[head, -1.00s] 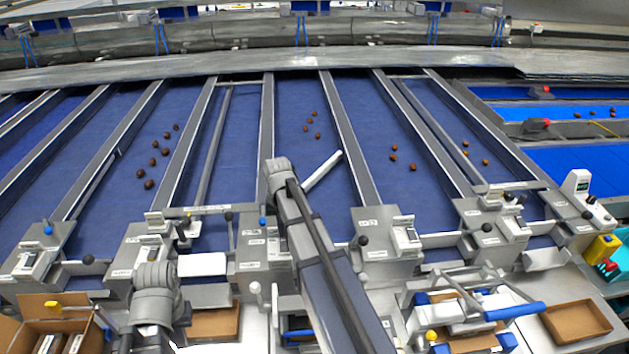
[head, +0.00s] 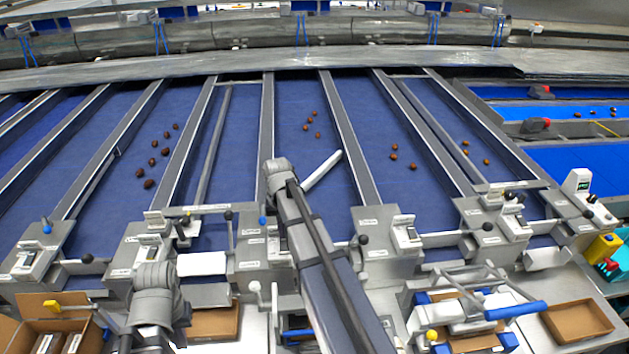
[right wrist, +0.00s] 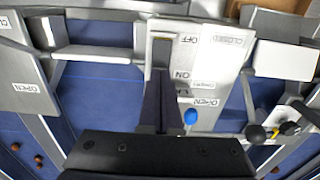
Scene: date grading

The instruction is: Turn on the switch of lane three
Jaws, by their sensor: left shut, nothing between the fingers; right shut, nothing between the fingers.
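The lane panel (right wrist: 207,60) under my right gripper carries OFF and ON labels, CLOSED and OPEN labels, and a blue-knobbed lever (right wrist: 190,117). My right gripper (right wrist: 160,75) is shut and empty, its tips over the switch slot beside the ON label. The fingers hide part of the switch, so its position and any contact cannot be told. In the head view this panel (head: 250,250) is partly covered by my right arm. No lane number is readable. My left gripper (head: 157,300) is low at the left, its fingertips not clear.
Similar switch panels stand to the left (head: 137,252) and right (head: 385,240). Blue belts (head: 300,150) between grey rails carry scattered dates. A cardboard box (head: 45,310), a shallow tray (head: 577,320) and a blue-handled frame (head: 515,310) stand at the front.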

